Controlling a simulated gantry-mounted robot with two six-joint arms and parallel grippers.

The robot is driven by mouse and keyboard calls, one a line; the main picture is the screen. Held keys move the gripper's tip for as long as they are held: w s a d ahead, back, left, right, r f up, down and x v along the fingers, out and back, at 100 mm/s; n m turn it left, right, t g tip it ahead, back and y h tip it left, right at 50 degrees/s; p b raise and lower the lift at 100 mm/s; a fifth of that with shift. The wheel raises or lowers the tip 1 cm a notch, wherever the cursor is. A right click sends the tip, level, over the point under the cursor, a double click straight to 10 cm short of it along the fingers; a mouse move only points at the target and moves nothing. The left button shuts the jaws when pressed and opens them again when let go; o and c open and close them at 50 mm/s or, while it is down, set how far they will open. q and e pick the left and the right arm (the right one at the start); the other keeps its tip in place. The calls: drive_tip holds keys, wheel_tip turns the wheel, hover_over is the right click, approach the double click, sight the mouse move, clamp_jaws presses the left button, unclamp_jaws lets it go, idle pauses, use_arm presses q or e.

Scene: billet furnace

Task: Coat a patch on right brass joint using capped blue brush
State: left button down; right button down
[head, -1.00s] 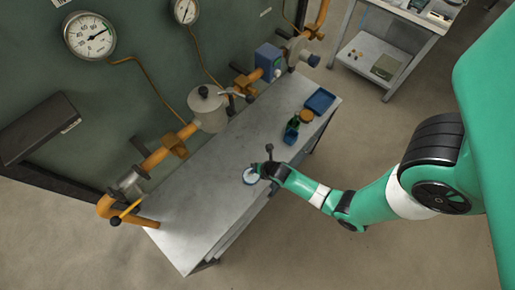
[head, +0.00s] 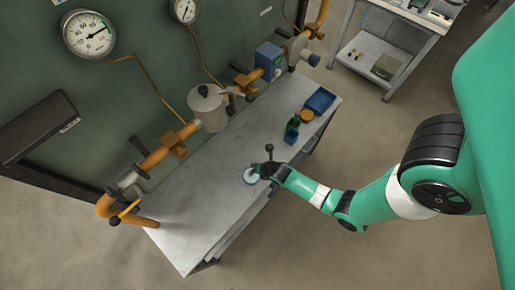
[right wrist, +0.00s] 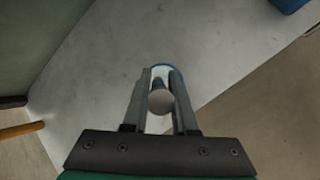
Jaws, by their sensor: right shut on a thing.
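My right gripper (head: 257,172) is over the front edge of the grey bench, near its middle. In the right wrist view its fingers (right wrist: 160,100) are shut on a pale, round-ended piece (right wrist: 161,103), with a blue-rimmed pale disc (right wrist: 163,70) at the fingertips. The disc shows in the head view (head: 250,177) too. This looks like the capped blue brush, but bristles are not visible. Whether it touches the bench I cannot tell. Orange-brass fittings sit on the pipe: a right one (head: 243,82) and a left one (head: 174,145). My left gripper is not in view.
The bench (head: 190,225) is mostly bare. A blue container (head: 291,136), a green item (head: 294,121), an orange round item (head: 306,116) and a blue tray (head: 320,100) stand at its right end. A grey valve body (head: 207,106) and a blue box (head: 268,60) line the pipe.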

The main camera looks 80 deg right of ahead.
drive_tip(key=shift+f+b, duration=0.35)
drive_tip(key=shift+f, duration=0.1)
idle(0.3)
idle(1.1)
wheel_tip(320, 180, up, 7)
drive_tip(key=p, duration=0.8)
drive_tip(key=shift+d, duration=0.1)
